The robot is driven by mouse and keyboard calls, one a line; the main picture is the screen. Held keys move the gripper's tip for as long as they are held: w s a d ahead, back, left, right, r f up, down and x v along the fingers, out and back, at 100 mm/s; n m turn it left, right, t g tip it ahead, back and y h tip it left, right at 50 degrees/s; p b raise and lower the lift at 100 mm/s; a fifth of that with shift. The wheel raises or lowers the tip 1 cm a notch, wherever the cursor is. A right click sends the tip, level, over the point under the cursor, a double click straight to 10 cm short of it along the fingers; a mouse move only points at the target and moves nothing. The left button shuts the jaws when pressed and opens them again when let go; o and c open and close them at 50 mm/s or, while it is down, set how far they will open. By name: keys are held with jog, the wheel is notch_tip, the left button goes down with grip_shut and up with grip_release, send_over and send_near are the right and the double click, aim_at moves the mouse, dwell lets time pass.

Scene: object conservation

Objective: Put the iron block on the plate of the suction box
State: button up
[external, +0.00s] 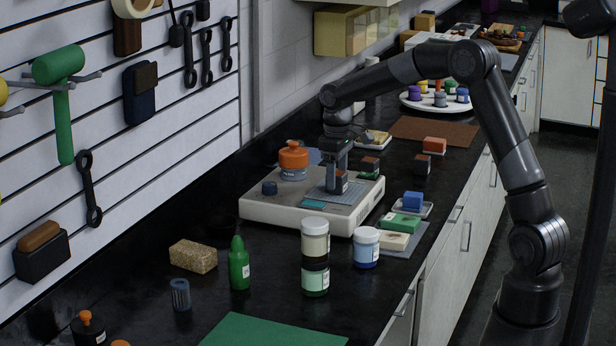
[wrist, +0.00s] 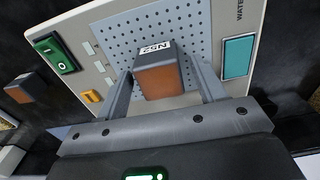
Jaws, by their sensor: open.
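The suction box (external: 285,208) is a pale, low box on the dark counter. Its perforated grey-blue plate (wrist: 190,22) fills the top middle of the wrist view and shows in the external view (external: 345,196). A dark block with a rust-brown face and a white label (wrist: 158,75), apparently the iron block, sits on the plate. My gripper (wrist: 165,82) is open, with one finger on each side of the block. In the external view my gripper (external: 337,184) reaches down to the plate, partly hiding the block (external: 341,184).
An orange-lidded jar (external: 293,160) stands on the box's back left. Similar dark blocks (external: 369,164) (external: 421,165) are beyond it. A blue block (external: 412,200) is at the right.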

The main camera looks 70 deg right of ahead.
aim_at(337, 173)
notch_tip(337, 173, up, 11)
jog(key=s+a+r+t, duration=0.1)
jog(key=s+a+r, duration=0.45)
jog(key=a, duration=0.25)
jog(key=s+a+f+t, duration=0.1)
jog(key=s+a, duration=0.3)
jog(key=s, duration=0.4)
jog(key=s+a+f+t, duration=0.2)
jog(key=s+a, duration=0.3)
jog(key=s, duration=0.4)
jog(key=s+a+f+t, duration=0.1)
jog(key=s+a, duration=0.3)
jog(key=s, duration=0.5)
jog(key=shift+s+a+f+t, duration=0.2)
jog(key=shift+a+t, duration=0.1)
jog(key=shift+a, duration=0.1)
